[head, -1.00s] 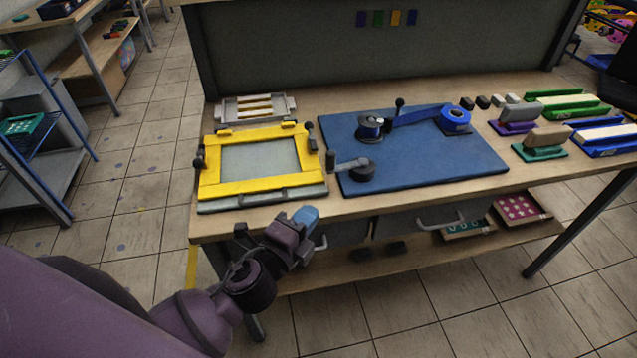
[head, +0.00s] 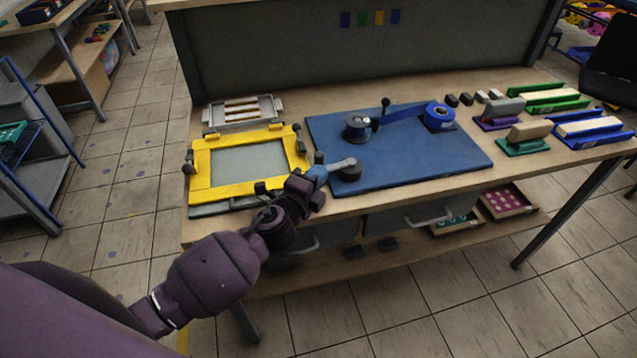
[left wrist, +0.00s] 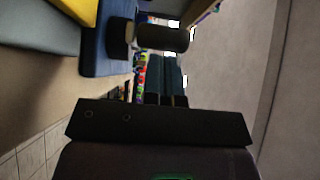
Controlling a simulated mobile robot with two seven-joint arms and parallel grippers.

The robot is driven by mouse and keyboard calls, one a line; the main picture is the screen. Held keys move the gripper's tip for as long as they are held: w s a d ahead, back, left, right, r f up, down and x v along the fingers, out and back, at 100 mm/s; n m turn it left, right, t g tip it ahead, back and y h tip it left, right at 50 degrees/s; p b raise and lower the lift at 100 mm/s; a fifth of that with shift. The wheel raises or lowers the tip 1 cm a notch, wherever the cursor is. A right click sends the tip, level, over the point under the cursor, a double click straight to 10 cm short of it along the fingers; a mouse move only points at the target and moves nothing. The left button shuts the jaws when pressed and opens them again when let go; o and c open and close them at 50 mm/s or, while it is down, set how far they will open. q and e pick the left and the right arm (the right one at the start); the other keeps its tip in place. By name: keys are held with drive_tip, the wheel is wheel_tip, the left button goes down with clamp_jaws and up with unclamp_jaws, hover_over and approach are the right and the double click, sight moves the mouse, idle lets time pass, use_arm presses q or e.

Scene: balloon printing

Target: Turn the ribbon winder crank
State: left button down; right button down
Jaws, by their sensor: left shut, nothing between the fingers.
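The ribbon winder sits on a blue board (head: 450,165) on the bench. Its crank (head: 345,168) is at the board's front left corner, with a dark round hub, a grey arm pointing left and an upright handle (head: 319,158). A dark spool (head: 357,127) and a blue ribbon roll (head: 438,117) are farther back, with blue ribbon between them. My left gripper (head: 316,173) is shut and empty, close beside the crank handle; contact cannot be told. In the left wrist view a dark cylinder (left wrist: 162,38), apparently the crank handle, stands past the dark gripper body. My right gripper is not in view.
A yellow-framed screen press (head: 205,175) stands just left of the crank, with a grey tray (head: 243,112) behind it. Stamps and coloured pads (head: 522,145) fill the bench's right side. A drawer handle (head: 432,217) juts out below the front edge.

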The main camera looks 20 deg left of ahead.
use_arm(q)
drive_tip(key=shift+w+a, duration=0.1)
drive_tip(key=shift+w, duration=0.05)
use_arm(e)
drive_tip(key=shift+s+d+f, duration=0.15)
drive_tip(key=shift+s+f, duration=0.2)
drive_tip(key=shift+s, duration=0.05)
use_arm(q)
drive_tip(key=shift+w+a+r, duration=0.1)
drive_tip(key=shift+w+a, duration=0.6)
drive_tip(key=shift+a, duration=0.25)
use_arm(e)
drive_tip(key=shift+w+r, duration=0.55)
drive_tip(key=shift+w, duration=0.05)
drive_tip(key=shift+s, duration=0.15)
